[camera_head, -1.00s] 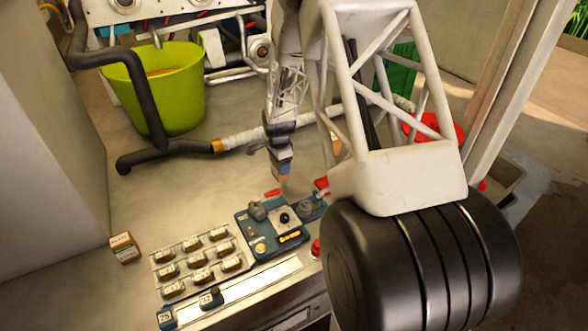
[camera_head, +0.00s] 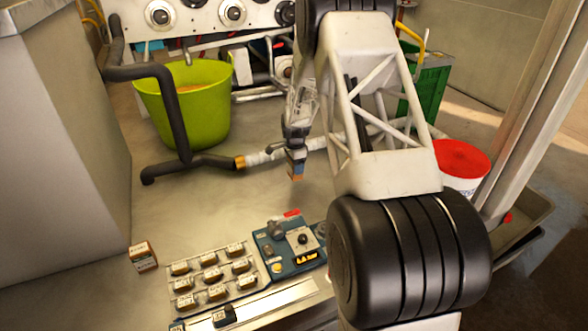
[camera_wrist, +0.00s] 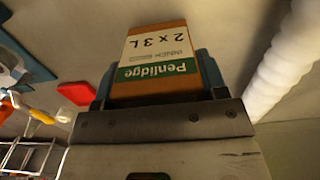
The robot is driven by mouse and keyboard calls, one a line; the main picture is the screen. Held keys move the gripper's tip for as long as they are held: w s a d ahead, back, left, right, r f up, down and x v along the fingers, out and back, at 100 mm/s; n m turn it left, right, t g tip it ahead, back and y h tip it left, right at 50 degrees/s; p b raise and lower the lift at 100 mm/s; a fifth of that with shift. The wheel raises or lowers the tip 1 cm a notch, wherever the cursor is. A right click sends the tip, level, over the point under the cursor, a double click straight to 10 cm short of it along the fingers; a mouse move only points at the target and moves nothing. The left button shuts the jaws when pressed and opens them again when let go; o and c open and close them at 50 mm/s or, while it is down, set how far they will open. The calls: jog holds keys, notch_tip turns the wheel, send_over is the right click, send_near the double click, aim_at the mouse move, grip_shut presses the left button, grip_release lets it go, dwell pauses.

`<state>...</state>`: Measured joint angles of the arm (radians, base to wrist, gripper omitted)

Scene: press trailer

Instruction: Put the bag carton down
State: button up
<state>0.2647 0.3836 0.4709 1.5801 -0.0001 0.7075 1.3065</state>
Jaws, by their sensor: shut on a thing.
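My gripper (camera_head: 296,155) hangs above the floor or bench surface, behind the blue control panel. It is shut on the bag carton (camera_wrist: 158,50), an orange-brown box with a white and green label reading "Penlidge 2 x 3 L". In the wrist view, the blue fingers of my gripper (camera_wrist: 158,75) stand on either side of it. In the head view only a small brown end of the carton (camera_head: 296,174) shows below the fingers. I cannot tell its exact height, but it seems clear of the surface.
Another small brown carton (camera_head: 143,257) stands left of a rack of labelled blocks (camera_head: 210,272). The blue control panel (camera_head: 290,248) is beside it. A green tub (camera_head: 190,115), a dark hose (camera_head: 172,110) and a red-lidded white bucket (camera_head: 462,167) stand farther back. Grey surface left of the gripper is clear.

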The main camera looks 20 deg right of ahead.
jog(key=shift+w+d, duration=0.15)
jog(key=shift+w, duration=0.5)
jog(key=shift+w+d, duration=0.15)
jog(key=shift+w, duration=0.45)
jog(key=shift+f, duration=0.1)
jog(key=shift+f, duration=1.75)
jog(key=shift+f, duration=0.1)
jog(key=o, duration=1)
notch_tip(320, 180, up, 12)
jog(key=shift+r, duration=0.1)
